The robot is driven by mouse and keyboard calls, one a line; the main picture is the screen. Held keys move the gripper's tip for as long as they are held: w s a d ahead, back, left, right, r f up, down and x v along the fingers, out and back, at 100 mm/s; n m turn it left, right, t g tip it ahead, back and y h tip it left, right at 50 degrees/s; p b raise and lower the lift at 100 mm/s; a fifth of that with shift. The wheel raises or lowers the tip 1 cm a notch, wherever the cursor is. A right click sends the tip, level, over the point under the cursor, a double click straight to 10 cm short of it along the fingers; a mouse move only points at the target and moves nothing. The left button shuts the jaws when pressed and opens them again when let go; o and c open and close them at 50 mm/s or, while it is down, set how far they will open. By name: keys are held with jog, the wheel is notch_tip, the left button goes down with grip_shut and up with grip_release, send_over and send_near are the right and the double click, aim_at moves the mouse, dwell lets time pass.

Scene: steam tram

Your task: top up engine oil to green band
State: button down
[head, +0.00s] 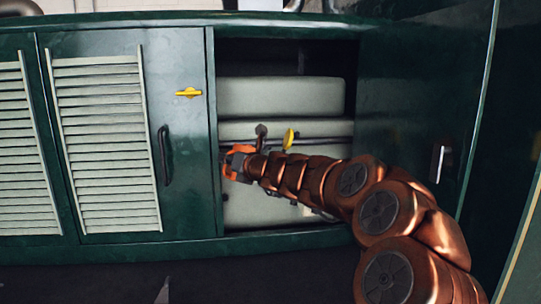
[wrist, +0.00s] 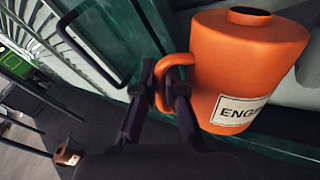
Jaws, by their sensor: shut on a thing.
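An orange jug (wrist: 240,60) with a white label reading "ENGI…" fills the right of the wrist view. It has a dark opening on top. My gripper (wrist: 162,95) is shut on the jug's handle. In the head view my gripper (head: 243,164) is in front of the open cabinet bay, and only small orange parts show around it. A pale grey-green engine casing (head: 280,97) sits inside the bay. A yellow oval piece (head: 288,138) and a grey fitting (head: 261,131) show on the engine just above my gripper. I see no green band.
The dark green cabinet (head: 184,175) has louvred panels (head: 105,140), a yellow latch (head: 188,92) and a black handle (head: 164,155) left of the bay. A green door panel (head: 415,120) stands at the right. A small brown object (wrist: 68,156) shows at lower left.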

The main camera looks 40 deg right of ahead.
jog(key=shift+d+r+m+p, duration=0.15)
jog(key=shift+r+m+p, duration=0.55)
jog(key=shift+p, duration=1.5)
jog(key=shift+d+r+m+p, duration=0.15)
jog(key=shift+r+p, duration=0.9)
jog(key=shift+p, duration=1.1)
jog(key=shift+d+r+m+g+y+p, duration=0.25)
jog(key=shift+r+m+p, duration=0.45)
jog(key=shift+p, duration=1.4)
dwell(0.5)
jog(key=shift+r, duration=0.15)
dwell(0.3)
jog(key=shift+d+r, duration=0.15)
jog(key=shift+r, duration=0.05)
jog(key=shift+w+d+r+m+y, duration=0.1)
jog(key=shift+r+m+y, duration=0.15)
jog(key=shift+r, duration=0.25)
